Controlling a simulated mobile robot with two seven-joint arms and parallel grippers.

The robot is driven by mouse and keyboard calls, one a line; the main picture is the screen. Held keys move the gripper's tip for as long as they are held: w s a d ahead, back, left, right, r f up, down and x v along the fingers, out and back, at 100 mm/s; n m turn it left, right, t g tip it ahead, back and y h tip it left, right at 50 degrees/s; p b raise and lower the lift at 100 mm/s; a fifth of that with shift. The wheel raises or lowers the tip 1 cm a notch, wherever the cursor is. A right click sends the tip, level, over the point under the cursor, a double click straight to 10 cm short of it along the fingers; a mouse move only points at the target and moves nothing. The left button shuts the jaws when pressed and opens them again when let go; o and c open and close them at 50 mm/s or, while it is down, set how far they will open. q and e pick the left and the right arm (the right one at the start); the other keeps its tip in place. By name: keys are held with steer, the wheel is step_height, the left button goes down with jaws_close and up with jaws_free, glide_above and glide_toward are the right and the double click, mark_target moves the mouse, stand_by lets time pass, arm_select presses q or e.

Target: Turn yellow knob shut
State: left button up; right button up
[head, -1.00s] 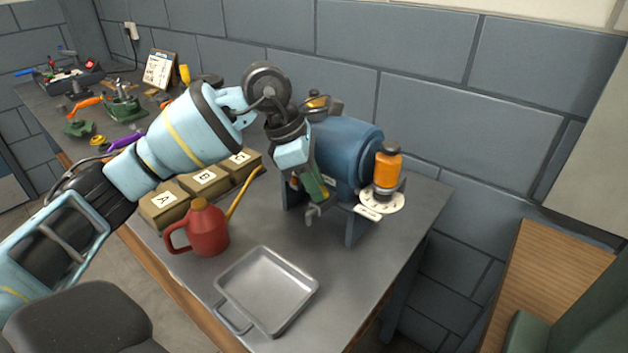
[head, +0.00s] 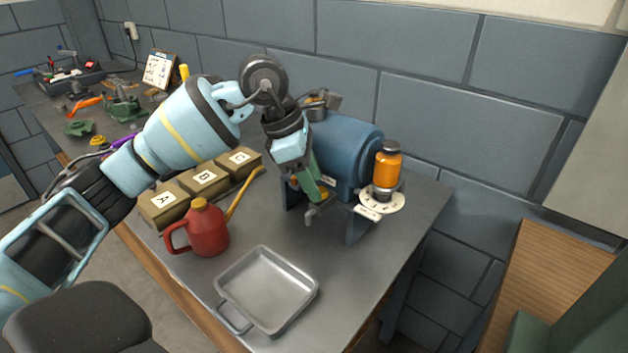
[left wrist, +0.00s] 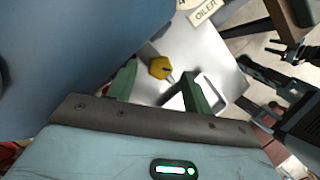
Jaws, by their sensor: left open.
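The yellow knob (left wrist: 160,68) is a small faceted knob on a thin stem below the blue tank (head: 347,152). In the left wrist view it shows between the two green fingers of my left gripper (left wrist: 158,76), with a gap on both sides. In the head view my left gripper (head: 314,194) is open, pointing down in front of the tank. A bit of the yellow knob (head: 324,196) shows beside the fingertips, above a grey spout (head: 311,215). Contact with the knob cannot be made out.
An orange oiler (head: 388,163) stands at the tank's right end above a white dial plate (head: 382,203). A metal tray (head: 266,288), a red oil can (head: 208,232) and lettered boxes (head: 164,205) stand on the bench. Bare bench lies right of the tray.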

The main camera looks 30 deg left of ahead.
arm_select(q)
steer(key=v, duration=0.6)
steer(key=shift+a+r, duration=0.2)
steer(key=shift+r, duration=0.1)
steer(key=shift+s, duration=0.1)
